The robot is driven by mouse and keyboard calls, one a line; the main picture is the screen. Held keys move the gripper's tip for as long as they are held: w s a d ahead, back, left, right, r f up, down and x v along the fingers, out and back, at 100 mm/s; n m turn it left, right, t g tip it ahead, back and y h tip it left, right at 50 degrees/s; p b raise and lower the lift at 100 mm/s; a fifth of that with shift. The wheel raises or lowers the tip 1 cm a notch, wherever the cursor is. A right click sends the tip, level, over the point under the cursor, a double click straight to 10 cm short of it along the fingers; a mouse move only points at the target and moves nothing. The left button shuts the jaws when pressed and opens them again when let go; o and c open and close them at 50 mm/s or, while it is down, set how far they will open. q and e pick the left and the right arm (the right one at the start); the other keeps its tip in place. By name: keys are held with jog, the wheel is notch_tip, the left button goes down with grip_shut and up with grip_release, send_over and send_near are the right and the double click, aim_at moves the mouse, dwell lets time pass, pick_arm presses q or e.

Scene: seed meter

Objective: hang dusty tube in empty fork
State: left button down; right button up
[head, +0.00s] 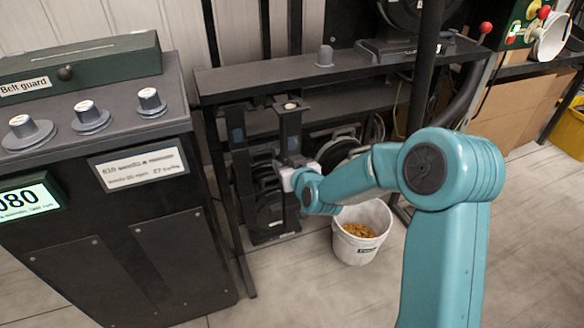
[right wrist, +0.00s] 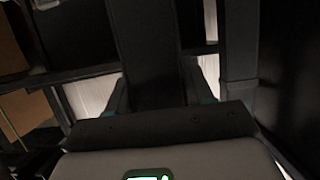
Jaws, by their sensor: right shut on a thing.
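My right gripper (head: 287,177) reaches in from the right, at the front of a dark rack. It is shut on a dark upright bar-like piece, which I take to be the tube (head: 291,130); a small pale patch shows on its top. In the right wrist view the same dark tube (right wrist: 148,50) stands between the fingers (right wrist: 158,95). Whether it is dusty, and whether its lower end hangs free or touches the rack, I cannot tell. A similar dark upright (head: 238,135) stands to its left. I cannot make out an empty fork. My left gripper is not in view.
A dark cabinet (head: 150,235) with several knobs stands at left. A dark shelf (head: 260,78) runs behind and above the gripper. A white bucket (head: 362,247) with orange-brown grains stands on the floor below my right arm. The floor in front is clear.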

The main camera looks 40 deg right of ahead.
jog(key=w+d, duration=0.2)
jog(key=w, duration=0.6)
jog(key=shift+w+p, duration=0.2)
jog(key=shift+p, duration=0.2)
jog(key=shift+w, duration=0.1)
dwell(0.6)
jog(key=shift+f+b, duration=0.3)
jog(key=shift+b, duration=0.15)
jog(key=o, duration=1.3)
jog(key=p+v, duration=0.3)
jog(key=v, duration=1.3)
jog(key=shift+s+r, duration=0.1)
jog(key=shift+s, duration=0.1)
